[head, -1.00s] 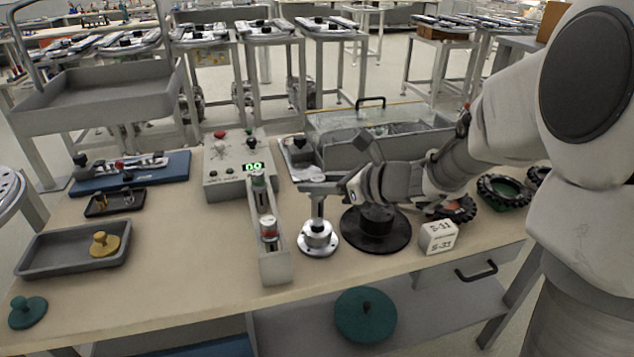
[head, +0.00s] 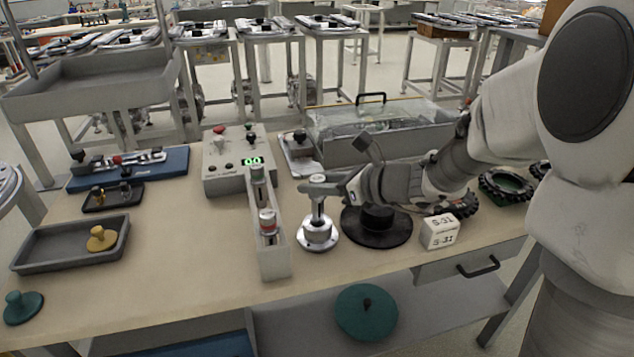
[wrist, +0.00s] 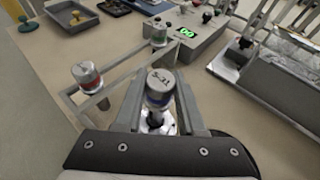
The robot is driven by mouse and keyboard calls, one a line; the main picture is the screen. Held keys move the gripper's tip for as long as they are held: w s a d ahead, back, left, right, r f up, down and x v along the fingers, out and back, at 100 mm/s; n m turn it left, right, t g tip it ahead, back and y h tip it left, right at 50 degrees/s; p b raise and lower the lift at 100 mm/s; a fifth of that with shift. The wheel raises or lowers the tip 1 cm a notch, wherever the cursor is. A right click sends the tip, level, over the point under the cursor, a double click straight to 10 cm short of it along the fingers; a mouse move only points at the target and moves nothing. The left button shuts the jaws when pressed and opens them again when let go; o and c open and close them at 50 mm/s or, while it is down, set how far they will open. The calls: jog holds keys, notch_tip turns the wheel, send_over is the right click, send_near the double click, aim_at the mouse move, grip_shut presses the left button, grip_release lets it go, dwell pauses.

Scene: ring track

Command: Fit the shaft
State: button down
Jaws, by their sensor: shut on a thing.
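My gripper (head: 330,188) is shut on a metal shaft (head: 317,205), which stands roughly upright above the round silver flanged hub (head: 317,236). The shaft's lower end meets the hub's top; I cannot tell how deep it sits in it. In the wrist view the shaft's grey cap (wrist: 161,84) has a blue band and a marking that looks like S-11, between the two fingers of my gripper (wrist: 160,108). The hub shows only partly below the cap there.
A narrow grey rack (head: 274,262) just left of the hub holds shafts with red and green bands. A black round base (head: 377,232) and a white marked block (head: 439,232) are to the right. A control box (head: 226,172) stands behind.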

aim_at(318, 197)
jog(key=shift+f+b, duration=1.4)
jog(key=shift+f, duration=0.2)
jog(key=shift+c, duration=2.1)
grip_release()
jog(key=shift+d, duration=0.1)
jog(key=p+v, duration=0.4)
jog(key=v, duration=1.3)
jog(key=shift+s, duration=0.25)
